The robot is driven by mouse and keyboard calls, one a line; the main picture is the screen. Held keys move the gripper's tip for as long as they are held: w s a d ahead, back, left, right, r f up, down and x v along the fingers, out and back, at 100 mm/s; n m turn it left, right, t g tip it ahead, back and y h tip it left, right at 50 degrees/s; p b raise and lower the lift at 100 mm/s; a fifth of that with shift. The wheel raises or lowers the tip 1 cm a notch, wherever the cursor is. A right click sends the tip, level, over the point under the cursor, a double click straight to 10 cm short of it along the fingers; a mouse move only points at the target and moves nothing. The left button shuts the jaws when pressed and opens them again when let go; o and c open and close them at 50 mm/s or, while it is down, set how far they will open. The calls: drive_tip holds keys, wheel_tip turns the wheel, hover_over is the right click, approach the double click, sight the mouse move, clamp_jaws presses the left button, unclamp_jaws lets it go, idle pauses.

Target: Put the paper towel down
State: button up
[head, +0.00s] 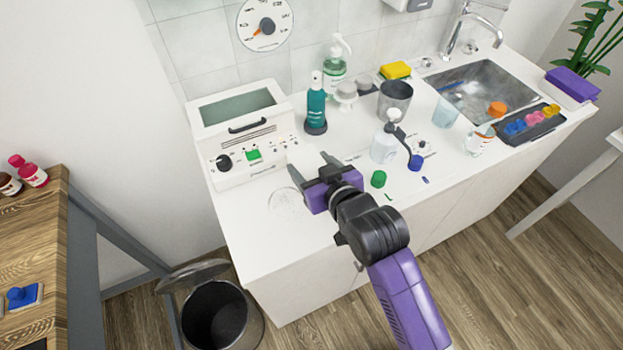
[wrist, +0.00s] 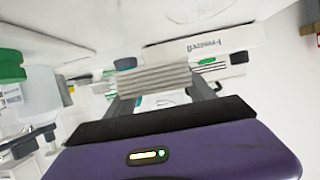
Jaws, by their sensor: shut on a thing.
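My gripper (head: 312,168) is over the white counter (head: 255,240), in front of the white box-shaped device (head: 240,135). In the wrist view its fingers (wrist: 163,97) are closed on a white, layered, folded paper towel (wrist: 153,79). In the head view the towel is a pale patch (head: 304,156) between the fingers, hard to tell from the counter. I cannot tell whether the towel touches the counter.
A sink (head: 480,90) is at the right. An open bin (head: 220,315) stands below. The counter's front left is mostly clear.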

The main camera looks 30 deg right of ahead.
drive_tip(key=shift+f, duration=2.8)
drive_tip(key=shift+f, duration=0.15)
drive_tip(key=o, duration=1.4)
drive_tip(key=shift+r, duration=0.25)
drive_tip(key=v, duration=1.2)
drive_tip(key=shift+b, duration=0.4)
